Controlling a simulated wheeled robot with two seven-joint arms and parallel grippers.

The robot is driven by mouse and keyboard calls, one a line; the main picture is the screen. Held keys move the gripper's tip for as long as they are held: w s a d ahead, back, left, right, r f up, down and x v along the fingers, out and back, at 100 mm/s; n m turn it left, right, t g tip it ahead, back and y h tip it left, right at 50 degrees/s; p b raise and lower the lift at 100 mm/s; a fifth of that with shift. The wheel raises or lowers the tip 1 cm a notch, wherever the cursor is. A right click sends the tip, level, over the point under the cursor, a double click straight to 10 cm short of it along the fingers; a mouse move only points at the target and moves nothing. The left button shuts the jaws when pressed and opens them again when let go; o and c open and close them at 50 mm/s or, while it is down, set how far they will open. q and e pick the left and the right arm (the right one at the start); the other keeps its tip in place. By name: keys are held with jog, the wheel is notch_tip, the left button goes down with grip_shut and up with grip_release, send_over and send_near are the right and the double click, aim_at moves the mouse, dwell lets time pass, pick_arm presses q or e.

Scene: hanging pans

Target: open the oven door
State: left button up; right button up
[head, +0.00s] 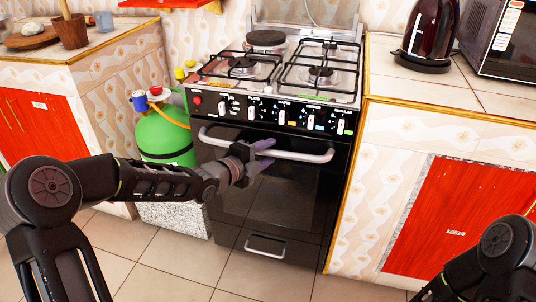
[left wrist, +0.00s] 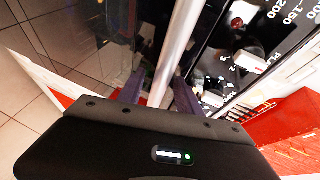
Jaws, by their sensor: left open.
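The oven's dark glass door (head: 290,199) is closed under a row of control knobs. Its long silver handle bar (head: 303,156) runs across the top of the door. My left gripper (head: 264,156) is at the middle of the handle with its fingers pointing at the door. In the left wrist view the handle (left wrist: 176,50) runs between the two open fingers (left wrist: 157,92), one on each side. I cannot tell whether either finger touches it. Of my right arm, only a part shows at the lower right of the head view; its gripper is out of view.
A green gas cylinder (head: 163,137) stands left of the oven. Tiled counters with red cabinet doors (head: 450,215) flank it. A kettle (head: 428,38) and a microwave (head: 505,40) are on the right counter. The tiled floor (head: 185,258) before the oven is clear.

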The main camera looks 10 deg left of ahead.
pick_arm(q)
jog(key=shift+w+d, duration=0.15)
jog(key=shift+w, duration=0.1)
grip_shut()
dwell(0.3)
jog(key=shift+f, duration=0.1)
dwell(0.8)
